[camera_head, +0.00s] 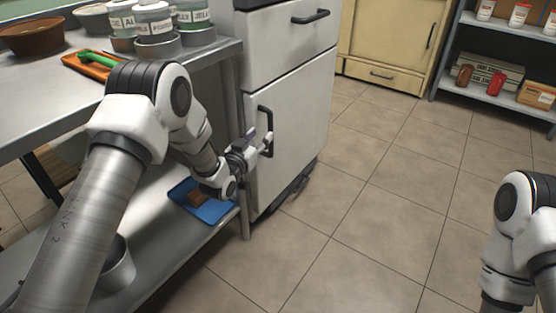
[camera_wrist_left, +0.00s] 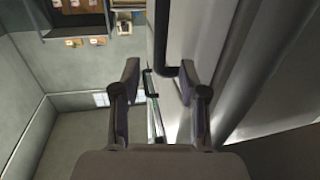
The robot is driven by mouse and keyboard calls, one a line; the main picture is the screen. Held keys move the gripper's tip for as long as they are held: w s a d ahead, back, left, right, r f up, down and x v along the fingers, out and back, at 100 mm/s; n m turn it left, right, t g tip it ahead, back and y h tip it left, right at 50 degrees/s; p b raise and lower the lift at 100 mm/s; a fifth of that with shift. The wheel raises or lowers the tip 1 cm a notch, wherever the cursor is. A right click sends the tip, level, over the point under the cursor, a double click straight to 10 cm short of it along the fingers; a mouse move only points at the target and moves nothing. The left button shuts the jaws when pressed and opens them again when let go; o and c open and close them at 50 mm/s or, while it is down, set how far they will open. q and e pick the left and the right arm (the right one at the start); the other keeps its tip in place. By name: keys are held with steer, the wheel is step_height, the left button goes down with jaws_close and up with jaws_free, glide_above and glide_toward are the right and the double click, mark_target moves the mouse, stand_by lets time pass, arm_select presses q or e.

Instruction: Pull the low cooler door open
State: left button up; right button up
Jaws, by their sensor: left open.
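The low cooler door (camera_head: 290,136) is a pale panel below a drawer, and it looks closed. Its black upright handle (camera_head: 266,130) is near the door's left edge. My left gripper (camera_head: 261,140) is at the handle, and its fingers show beside it. In the left wrist view the two fingers of my left gripper (camera_wrist_left: 158,82) are apart, and the dark handle (camera_wrist_left: 170,71) shows between and beyond them, closer to the right finger. I cannot tell whether a finger touches it. Only my right arm shows at the lower right; its gripper is out of view.
A metal table (camera_head: 40,94) stands at the left with jars and an orange tray (camera_head: 92,66). A blue tray (camera_head: 207,209) lies on its lower shelf, close under my left forearm. The tiled floor (camera_head: 370,215) in front of the cooler is clear.

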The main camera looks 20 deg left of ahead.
mark_target(269, 129)
arm_select(q)
steer(key=w+b, duration=0.1)
steer(key=w, duration=0.1)
steer(key=w+f+b, duration=0.1)
steer(key=w+b, duration=0.1)
steer(key=w, duration=0.1)
steer(key=w+d+b, duration=0.1)
steer(key=w, duration=0.1)
steer(key=shift+w+f, duration=0.2)
steer(key=shift+f, duration=0.15)
steer(key=shift+w+r, duration=0.1)
steer(key=shift+w, duration=0.1)
jaws_close()
arm_select(e)
step_height(269, 129, down, 6)
steer(key=shift+f, duration=0.25)
